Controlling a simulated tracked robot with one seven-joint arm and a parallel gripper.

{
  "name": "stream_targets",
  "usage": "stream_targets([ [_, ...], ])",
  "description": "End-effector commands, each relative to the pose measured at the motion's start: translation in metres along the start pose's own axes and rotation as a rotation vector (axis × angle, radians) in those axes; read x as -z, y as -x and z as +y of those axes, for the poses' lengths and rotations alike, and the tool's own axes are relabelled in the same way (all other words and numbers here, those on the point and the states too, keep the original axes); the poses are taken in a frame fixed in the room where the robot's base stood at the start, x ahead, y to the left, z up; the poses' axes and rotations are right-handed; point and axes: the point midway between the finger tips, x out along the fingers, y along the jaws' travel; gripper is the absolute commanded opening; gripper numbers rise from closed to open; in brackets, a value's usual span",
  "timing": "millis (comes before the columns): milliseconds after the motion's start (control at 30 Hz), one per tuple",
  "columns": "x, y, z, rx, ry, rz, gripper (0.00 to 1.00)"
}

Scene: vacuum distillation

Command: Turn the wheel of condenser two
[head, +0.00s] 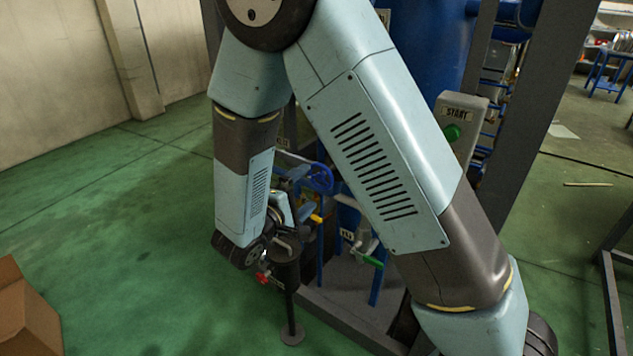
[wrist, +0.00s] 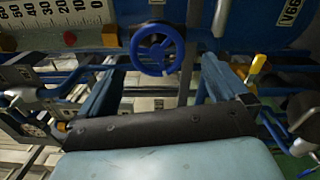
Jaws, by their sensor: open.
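A blue handwheel (wrist: 157,49) with spokes sits at the top middle of the wrist view, in front of a blue vessel. A blue wheel also shows in the head view (head: 319,178), beside the end of my arm. No label naming condenser two is readable. My gripper (wrist: 163,66) is open, with one finger left and one right of the wheel in the picture. The wheel appears ahead of the fingertips, and I see no contact. In the head view my gripper is small and partly hidden among the pipes.
A yellow-handled valve (wrist: 257,68) is close to the right finger in the wrist view. A numbered scale (wrist: 60,22) is at upper left. In the head view, a green-handled valve (head: 371,260), a START button box (head: 458,122) and a grey frame post (head: 536,90) stand nearby.

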Motion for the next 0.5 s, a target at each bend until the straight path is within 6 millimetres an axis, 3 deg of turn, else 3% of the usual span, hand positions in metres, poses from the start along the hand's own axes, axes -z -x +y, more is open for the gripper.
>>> stream_targets([
  [200,0.001,0.035,-0.001,0.000,0.000,0.003,1.00],
  [500,0.000,0.050,-0.001,0.001,0.001,0.001,1.00],
])
